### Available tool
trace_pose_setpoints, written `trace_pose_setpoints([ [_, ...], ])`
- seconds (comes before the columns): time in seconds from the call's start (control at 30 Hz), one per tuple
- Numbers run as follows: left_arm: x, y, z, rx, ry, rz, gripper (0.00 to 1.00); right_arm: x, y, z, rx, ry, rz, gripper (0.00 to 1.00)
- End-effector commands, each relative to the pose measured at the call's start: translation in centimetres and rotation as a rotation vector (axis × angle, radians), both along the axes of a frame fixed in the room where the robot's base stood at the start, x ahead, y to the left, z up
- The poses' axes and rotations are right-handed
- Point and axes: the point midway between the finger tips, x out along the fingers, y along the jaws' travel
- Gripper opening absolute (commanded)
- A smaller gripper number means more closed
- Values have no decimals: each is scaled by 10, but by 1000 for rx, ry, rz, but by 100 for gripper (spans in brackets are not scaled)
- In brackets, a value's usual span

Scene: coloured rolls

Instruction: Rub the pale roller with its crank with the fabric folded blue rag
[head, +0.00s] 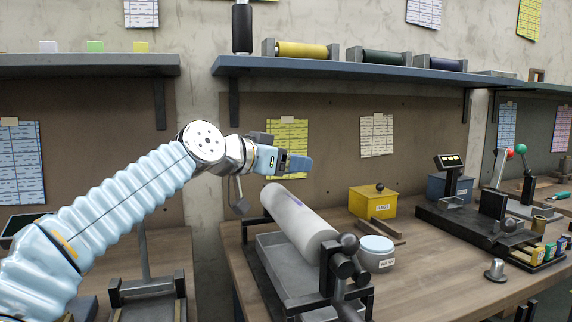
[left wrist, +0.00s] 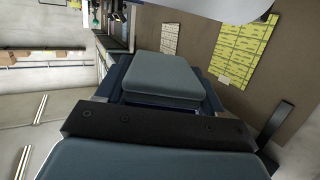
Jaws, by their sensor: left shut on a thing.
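The pale roller (head: 300,222) lies in its stand over a grey tray, with a small purple mark on its upper side. Its crank (head: 350,243) is at the near right end. My left gripper (head: 285,163) is above the roller's far end, apart from it, and shut on the folded blue rag (head: 300,165). In the left wrist view the rag (left wrist: 170,75) shows as a grey-blue pad beyond a dark bar. My right gripper is not in view.
A dark fixture (head: 470,222) stands farther right. A shelf (head: 340,67) with coloured rolls is above. Bare bench (head: 430,280) shows at front right.

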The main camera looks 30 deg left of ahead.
Motion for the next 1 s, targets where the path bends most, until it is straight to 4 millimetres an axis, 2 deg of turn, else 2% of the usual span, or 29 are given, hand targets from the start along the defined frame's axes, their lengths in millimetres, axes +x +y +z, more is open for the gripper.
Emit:
trace_pose_setpoints([
  [0.03, 0, 0, 10, 0, 0, 0, 33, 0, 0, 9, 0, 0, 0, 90],
  [0.1, 0, 0, 13, 0, -1, 0, 33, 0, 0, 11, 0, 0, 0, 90],
  [0.43, 0, -1, 13, 0, -1, 0, 33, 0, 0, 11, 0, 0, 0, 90],
  [0.63, 1, -2, 32, -1, -1, -1, 33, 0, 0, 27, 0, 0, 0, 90],
  [0.8, 2, -2, 41, 0, -1, 0, 33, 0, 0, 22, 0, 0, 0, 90],
  [1.0, 2, -2, 41, 0, -1, 0, 33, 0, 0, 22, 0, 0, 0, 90],
])
